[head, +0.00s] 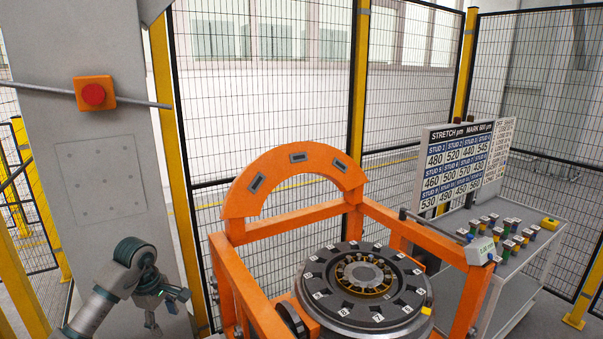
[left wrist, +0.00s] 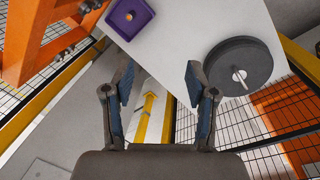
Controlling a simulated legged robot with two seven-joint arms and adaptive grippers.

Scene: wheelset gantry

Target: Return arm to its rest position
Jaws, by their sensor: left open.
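My left arm comes in at the lower left of the head view. Its gripper (head: 170,308) is open and empty, held in front of the grey column (head: 98,130) and to the left of the orange frame (head: 250,295), apart from both. In the left wrist view the two fingers of this gripper (left wrist: 157,82) stand wide apart with nothing between them. My right gripper is in neither view.
The orange frame holds a round numbered wheel hub (head: 350,312). Coloured studs (head: 505,230) stand on a bench beside a number board (head: 455,160). The left wrist view shows a purple tray (left wrist: 128,30) and grey disc (left wrist: 238,50).

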